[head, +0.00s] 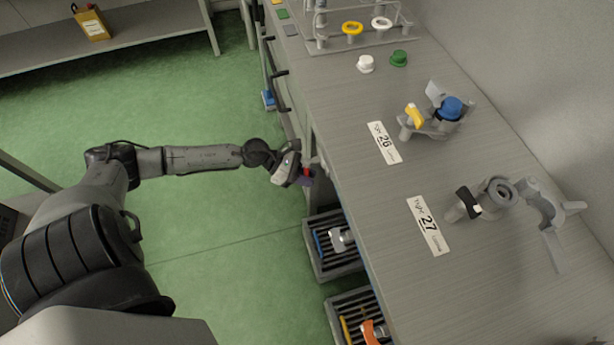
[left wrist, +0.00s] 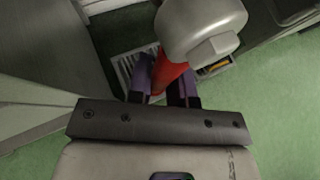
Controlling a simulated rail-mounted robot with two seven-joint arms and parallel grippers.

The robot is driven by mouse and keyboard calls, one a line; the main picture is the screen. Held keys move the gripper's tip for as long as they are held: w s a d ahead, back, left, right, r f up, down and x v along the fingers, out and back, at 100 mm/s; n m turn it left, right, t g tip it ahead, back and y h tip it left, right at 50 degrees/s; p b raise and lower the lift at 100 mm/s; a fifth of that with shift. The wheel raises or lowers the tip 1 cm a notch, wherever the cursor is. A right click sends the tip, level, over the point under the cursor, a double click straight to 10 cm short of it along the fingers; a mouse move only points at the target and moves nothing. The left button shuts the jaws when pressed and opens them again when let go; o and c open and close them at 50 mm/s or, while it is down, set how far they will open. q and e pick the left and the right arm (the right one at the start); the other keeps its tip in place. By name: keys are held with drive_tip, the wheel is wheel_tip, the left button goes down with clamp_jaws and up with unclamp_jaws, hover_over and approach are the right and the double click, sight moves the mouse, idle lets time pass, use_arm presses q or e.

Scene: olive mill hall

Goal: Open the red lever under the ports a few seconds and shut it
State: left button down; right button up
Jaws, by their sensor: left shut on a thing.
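My left gripper (head: 306,176) reaches in from the left to the front side of the bench, below the worktop edge. It is shut on the red lever (head: 307,171), and only a small red part shows in the head view. In the left wrist view the red lever (left wrist: 168,72) lies between the two purple fingers of the gripper (left wrist: 164,84). A rounded grey metal body (left wrist: 200,25) stands just above the lever and hides its upper end. I cannot make out the ports. My right gripper is not in view.
The worktop (head: 340,90) carries a blue-capped fitting (head: 451,108), a loose clamp (head: 545,205) and labels 26 (head: 384,142) and 27 (head: 428,225). Slatted trays (head: 322,262) sit below the bench front. The green floor (head: 215,215) left of the bench is clear.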

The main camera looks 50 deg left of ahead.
use_arm(q)
drive_tip(key=c, duration=1.1)
unclamp_jaws()
drive_tip(key=shift+a, duration=0.1)
drive_tip(key=shift+o, duration=0.3)
drive_tip(key=shift+s+r, duration=0.1)
drive_tip(key=p+v, duration=0.4)
drive_tip(key=v, duration=0.9)
drive_tip(key=shift+s+a, duration=0.15)
drive_tip(key=shift+a, duration=0.05)
